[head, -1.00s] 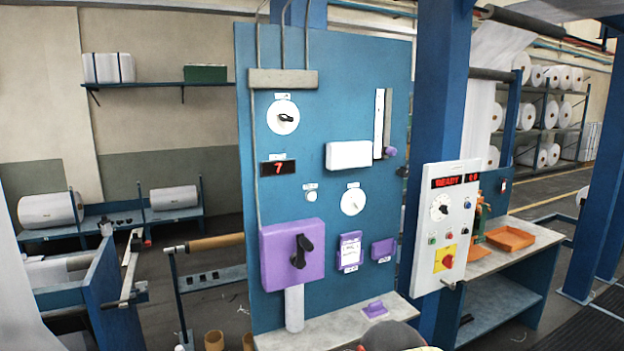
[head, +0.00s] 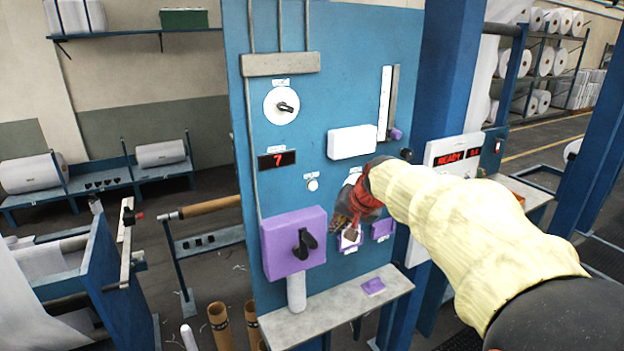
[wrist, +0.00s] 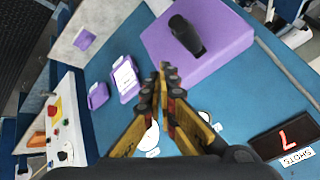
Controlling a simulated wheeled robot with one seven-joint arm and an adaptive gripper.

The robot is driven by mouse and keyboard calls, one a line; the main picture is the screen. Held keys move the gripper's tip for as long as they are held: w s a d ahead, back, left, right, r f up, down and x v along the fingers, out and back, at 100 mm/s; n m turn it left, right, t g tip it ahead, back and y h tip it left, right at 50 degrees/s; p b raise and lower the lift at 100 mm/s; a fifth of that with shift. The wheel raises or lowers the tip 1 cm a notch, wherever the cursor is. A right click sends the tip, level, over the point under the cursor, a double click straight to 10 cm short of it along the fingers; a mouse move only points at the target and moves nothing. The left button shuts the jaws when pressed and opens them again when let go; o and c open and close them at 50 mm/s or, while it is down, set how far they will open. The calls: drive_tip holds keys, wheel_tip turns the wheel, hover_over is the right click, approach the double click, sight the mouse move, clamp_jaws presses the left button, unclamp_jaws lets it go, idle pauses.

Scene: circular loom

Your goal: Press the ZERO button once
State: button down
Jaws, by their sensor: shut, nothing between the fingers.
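A blue panel carries a small white round button (head: 312,185) with a small label above it that I cannot read. It sits right of and below the red counter (head: 277,160) showing 7, labelled SHOTS in the wrist view (wrist: 287,137). A white round part beside my fingers in the wrist view (wrist: 205,116) looks like the same button, partly hidden. My gripper (head: 343,222) is shut and empty, in front of the panel, right of and below the button in the head view. Its fingertips (wrist: 164,70) point toward the panel between the purple box and the framed card; contact cannot be told.
The purple box (head: 284,250) with a black handle juts out at lower left. A white box (head: 351,142) and a dial (head: 281,104) are above. A shelf (head: 300,322) sits below. My arm hides the gauge and much of the control box (head: 440,150) at right.

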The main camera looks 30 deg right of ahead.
sight(313, 186)
drive_tip(key=shift+m+t, duration=0.3)
drive_tip(key=shift+t, duration=0.3)
drive_tip(key=r, duration=0.1)
drive_tip(key=w+r, duration=0.2)
drive_tip(key=shift+w+d+r, duration=0.1)
drive_tip(key=shift+w+d, duration=0.15)
drive_tip(key=shift+d, duration=0.05)
drive_tip(key=w+p, duration=0.4)
drive_tip(key=w, duration=0.4)
drive_tip(key=shift+w+a, duration=0.15)
drive_tip(key=shift+w, duration=0.25)
drive_tip(key=shift+w+p, duration=0.1)
drive_tip(key=shift+p, duration=0.2)
idle(0.4)
drive_tip(key=shift+w, duration=0.3)
